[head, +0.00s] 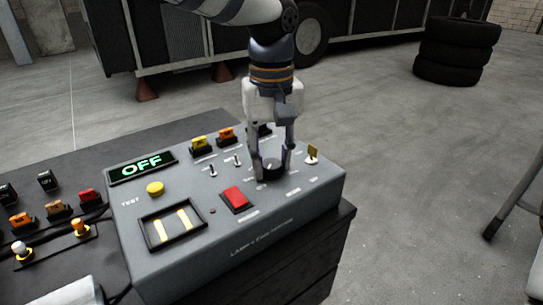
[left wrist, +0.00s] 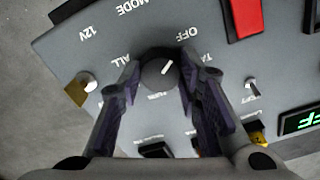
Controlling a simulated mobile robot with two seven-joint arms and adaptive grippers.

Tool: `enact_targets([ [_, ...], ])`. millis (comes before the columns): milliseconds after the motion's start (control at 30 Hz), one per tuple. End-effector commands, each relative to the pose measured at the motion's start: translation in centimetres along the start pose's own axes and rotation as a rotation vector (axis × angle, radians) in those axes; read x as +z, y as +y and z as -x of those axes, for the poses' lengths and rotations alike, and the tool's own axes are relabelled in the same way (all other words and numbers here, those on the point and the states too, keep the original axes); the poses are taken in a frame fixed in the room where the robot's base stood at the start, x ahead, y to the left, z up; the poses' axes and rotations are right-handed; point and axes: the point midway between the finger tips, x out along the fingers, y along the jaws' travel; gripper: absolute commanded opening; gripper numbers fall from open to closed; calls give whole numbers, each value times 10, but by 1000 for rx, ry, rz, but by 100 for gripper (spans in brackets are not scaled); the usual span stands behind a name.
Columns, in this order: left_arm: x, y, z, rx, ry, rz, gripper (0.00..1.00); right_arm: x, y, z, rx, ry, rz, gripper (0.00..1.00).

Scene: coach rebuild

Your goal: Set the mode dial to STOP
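The mode dial (head: 270,168) is a round dark knob on the sloping grey test panel (head: 290,215). In the left wrist view the dial (left wrist: 158,72) has a white pointer mark aimed to the upper right, toward the OFF label (left wrist: 187,33). An ALL label (left wrist: 122,60) shows to its left; other labels are partly hidden by the fingers, and I cannot read STOP. My left gripper (head: 271,165) points down over the dial, one finger (left wrist: 127,78) on each side, apart. I cannot tell whether either touches it. The green display (head: 142,167) reads OFF. My right gripper is not in view.
A red rocker switch (head: 236,198), a yellow TEST button (head: 154,188) and small toggle switches (head: 238,161) are near the dial. A toggle with a yellow tag (head: 312,153) stands close to its right. Stacked tyres (head: 457,50) stand on the floor behind.

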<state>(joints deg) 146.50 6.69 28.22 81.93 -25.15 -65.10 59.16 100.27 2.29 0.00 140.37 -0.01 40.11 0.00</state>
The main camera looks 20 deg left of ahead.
Motion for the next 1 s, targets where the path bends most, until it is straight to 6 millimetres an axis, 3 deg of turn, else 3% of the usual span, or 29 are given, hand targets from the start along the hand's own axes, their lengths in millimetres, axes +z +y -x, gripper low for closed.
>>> enact_targets([
  [433, 0, 0, 0, -1, 0, -103, 4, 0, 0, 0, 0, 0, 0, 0],
  [1000, -1, 0, 0, -1, 1, -618, 4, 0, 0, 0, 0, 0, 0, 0],
])
